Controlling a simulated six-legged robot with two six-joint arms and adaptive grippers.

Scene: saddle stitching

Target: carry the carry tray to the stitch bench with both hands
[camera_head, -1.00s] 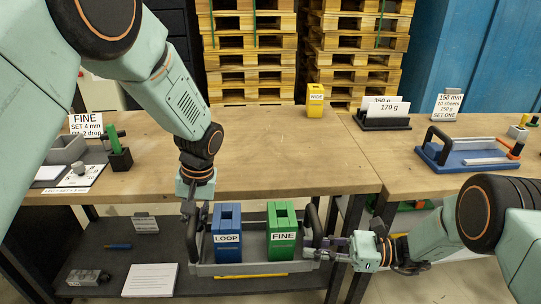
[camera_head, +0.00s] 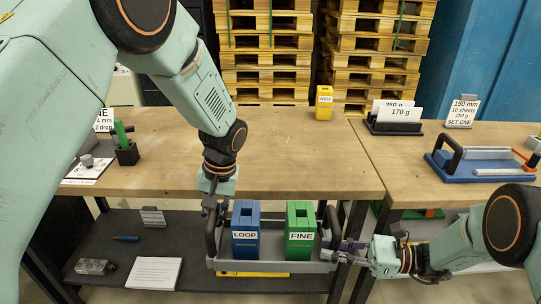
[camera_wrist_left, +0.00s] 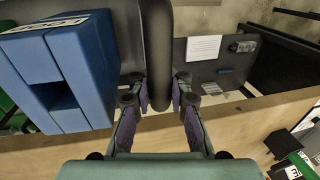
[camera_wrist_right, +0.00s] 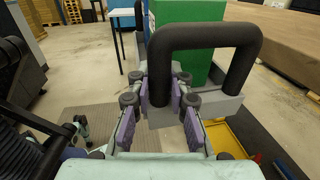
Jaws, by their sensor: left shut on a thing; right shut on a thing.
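The grey carry tray (camera_head: 270,267) is held in front of the bench edge, below the tabletop level. It bears a blue LOOP block (camera_head: 245,240) and a green FINE block (camera_head: 300,240), both upright. My left gripper (camera_head: 212,205) is shut on the tray's left black handle; the handle (camera_wrist_left: 158,60) stands between its fingers in the left wrist view. My right gripper (camera_head: 340,254) is shut at the tray's right end; in the right wrist view its fingers (camera_wrist_right: 163,105) close at the base of the black handle (camera_wrist_right: 200,40). The tray looks about level.
The wooden bench (camera_head: 270,170) has clear room in its middle. A yellow WIDE block (camera_head: 324,100), a card holder (camera_head: 393,125) and a blue stand (camera_head: 475,168) stand on the tops. A dark lower shelf (camera_head: 190,265) holds a card and small parts.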

